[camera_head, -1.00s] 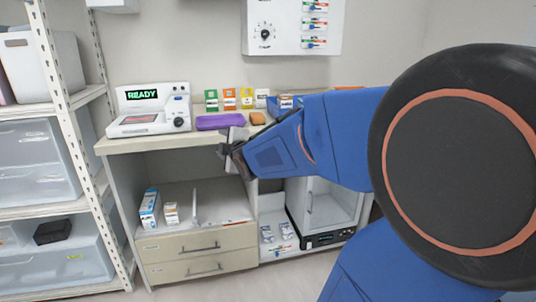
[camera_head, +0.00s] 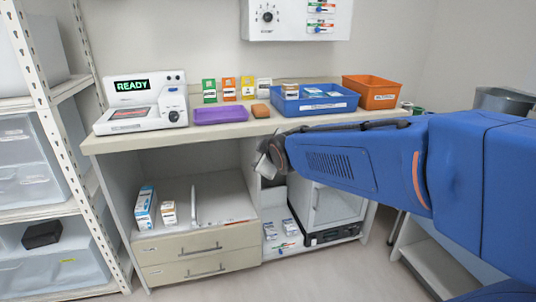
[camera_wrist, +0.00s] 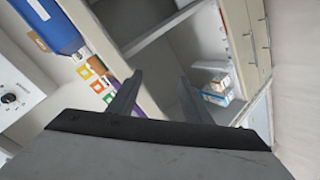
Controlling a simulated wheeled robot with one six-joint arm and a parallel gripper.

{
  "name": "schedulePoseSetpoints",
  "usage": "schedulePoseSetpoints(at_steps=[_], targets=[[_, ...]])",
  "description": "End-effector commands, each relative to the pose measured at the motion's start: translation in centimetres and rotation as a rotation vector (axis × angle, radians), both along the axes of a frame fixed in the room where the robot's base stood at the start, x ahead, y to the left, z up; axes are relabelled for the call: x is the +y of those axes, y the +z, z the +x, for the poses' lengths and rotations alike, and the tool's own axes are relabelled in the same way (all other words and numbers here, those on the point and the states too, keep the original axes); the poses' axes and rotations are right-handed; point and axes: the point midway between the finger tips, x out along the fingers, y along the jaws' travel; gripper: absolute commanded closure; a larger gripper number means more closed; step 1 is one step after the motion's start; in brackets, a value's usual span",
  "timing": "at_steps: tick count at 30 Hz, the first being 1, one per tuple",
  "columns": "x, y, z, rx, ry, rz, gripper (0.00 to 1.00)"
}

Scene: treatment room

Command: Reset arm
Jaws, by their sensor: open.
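My blue arm (camera_head: 380,165) reaches in from the right in the head view. My gripper (camera_head: 266,160) is at its left end, in front of the counter's front edge and a little below the top. Part of it is hidden by the wrist. In the wrist view my gripper (camera_wrist: 185,105) shows two dark fingers spread apart with nothing between them. The open cabinet and counter are seen tilted beyond them.
Shelving (camera_head: 45,100) stands left. Boxes (camera_head: 145,207) sit in the cabinet below.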

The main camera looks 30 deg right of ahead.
Motion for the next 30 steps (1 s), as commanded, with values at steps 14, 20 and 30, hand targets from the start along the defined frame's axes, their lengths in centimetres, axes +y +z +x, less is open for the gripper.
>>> schedulePoseSetpoints(at_steps=[14,20,30], targets=[[0.0,0.0,0.0,0.001,-0.001,0.001,0.55],[1.1,-0.8,-1.7,0.035,-0.026,0.066,0.55],[7.5,-6.1,-14.2,0.314,-0.257,0.472,0.55]])
